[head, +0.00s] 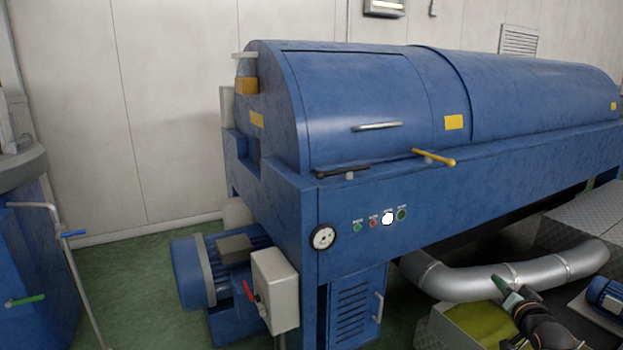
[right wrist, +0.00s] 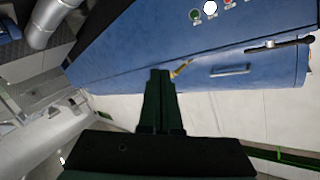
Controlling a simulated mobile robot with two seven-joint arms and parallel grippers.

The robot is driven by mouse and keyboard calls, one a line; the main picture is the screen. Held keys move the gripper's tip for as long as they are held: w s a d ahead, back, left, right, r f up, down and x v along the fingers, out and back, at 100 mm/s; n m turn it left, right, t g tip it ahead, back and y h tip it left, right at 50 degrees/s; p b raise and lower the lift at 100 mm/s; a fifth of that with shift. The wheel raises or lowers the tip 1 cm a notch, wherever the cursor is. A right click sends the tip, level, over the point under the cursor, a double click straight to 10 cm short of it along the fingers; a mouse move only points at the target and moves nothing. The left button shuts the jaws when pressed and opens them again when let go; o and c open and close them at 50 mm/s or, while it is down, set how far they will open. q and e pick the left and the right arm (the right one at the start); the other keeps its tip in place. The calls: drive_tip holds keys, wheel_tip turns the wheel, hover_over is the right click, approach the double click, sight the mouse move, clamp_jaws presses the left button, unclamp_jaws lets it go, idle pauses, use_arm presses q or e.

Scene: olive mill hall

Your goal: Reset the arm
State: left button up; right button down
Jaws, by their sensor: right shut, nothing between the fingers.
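My right gripper (head: 506,291) shows at the lower right of the head view, in front of the silver pipe and above an open container of yellow-green content. In the right wrist view its dark fingers (right wrist: 160,74) lie together, shut and empty. They touch nothing that I can make out. My left gripper is in neither view. The big blue machine (head: 350,100) fills the middle of the head view, and its blue side also fills the upper part of the right wrist view (right wrist: 150,45).
A yellow-handled lever (head: 434,157) and a black-handled lever (head: 343,171) stick out from the machine's front. A silver pipe (head: 460,283) bends below it. The container (head: 445,330) is beneath my right arm. Green floor (head: 120,285) is open at the left.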

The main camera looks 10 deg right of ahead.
drive_tip(key=s+a+f+n+g+y, duration=0.25)
drive_tip(key=s+a+f+n, duration=0.35)
drive_tip(key=s+a+f, duration=0.4)
drive_tip(key=s+a+f+n+g+y, duration=0.25)
drive_tip(key=s+a+f+n, duration=0.4)
drive_tip(key=s+f, duration=0.55)
drive_tip(key=s+a+f+n+g, duration=0.1)
drive_tip(key=s+a+f+n, duration=0.1)
drive_tip(key=s+a, duration=0.35)
drive_tip(key=s+a+f+n+g, duration=0.1)
drive_tip(key=s+a+f, duration=0.15)
drive_tip(key=s, duration=0.55)
drive_tip(key=w+a+r+m+y, duration=0.1)
drive_tip(key=a+m, duration=0.4)
drive_tip(key=a, duration=0.6)
drive_tip(key=shift+a+t, duration=0.15)
drive_tip(key=shift+t, duration=0.25)
drive_tip(key=shift+w+r, duration=0.1)
